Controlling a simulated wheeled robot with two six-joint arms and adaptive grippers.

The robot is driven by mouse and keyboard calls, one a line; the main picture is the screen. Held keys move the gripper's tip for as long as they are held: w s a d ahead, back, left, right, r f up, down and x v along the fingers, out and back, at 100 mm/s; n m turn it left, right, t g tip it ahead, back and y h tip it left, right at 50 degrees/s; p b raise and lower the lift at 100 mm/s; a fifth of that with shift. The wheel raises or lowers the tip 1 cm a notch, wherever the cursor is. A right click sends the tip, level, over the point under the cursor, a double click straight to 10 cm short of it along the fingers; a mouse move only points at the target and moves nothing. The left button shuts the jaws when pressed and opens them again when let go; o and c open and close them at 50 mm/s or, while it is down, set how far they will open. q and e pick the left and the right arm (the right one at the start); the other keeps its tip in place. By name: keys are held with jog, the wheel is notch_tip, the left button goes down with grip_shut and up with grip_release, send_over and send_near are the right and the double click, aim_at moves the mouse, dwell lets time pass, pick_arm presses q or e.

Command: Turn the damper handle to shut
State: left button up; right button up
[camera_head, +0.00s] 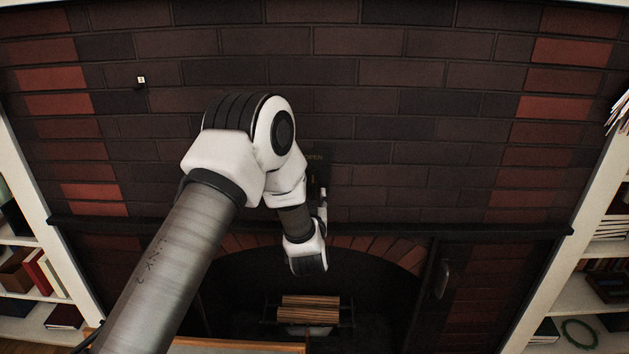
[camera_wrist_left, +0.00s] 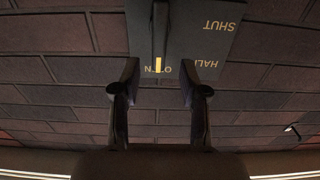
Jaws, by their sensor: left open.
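The dark damper plate (camera_wrist_left: 205,45) fills the top middle of the left wrist view. Its lettering appears upside down: SHUT, HALF and a partly covered OPEN. The damper handle (camera_wrist_left: 160,30) is a narrow dark bar with a yellow tip, and the tip lies over the OPEN label. My left gripper (camera_wrist_left: 159,68) is open, with one finger on each side of the handle's tip and visible gaps between. I cannot tell how deep the fingers reach. In the head view, my left arm covers most of the plate (camera_head: 315,158). My right gripper is not in view.
The brick wall (camera_head: 400,80) surrounds the plate. Below are a dark mantel ledge (camera_head: 480,231) and a fireplace opening with a stack of logs (camera_head: 308,308). A small pale-faced fitting (camera_head: 141,81) is on the wall at upper left. White bookshelves (camera_head: 590,250) flank both sides.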

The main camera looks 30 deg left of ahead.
aim_at(313, 187)
pick_arm(q)
jog(key=x, duration=0.2)
jog(key=p+x, duration=0.1)
jog(key=x, duration=0.4)
jog(key=shift+w+d+f, duration=0.1)
jog(key=shift+d+f, duration=0.1)
jog(key=shift+f, duration=0.1)
jog(key=shift+a, duration=0.1)
jog(key=c, duration=0.8)
grip_shut()
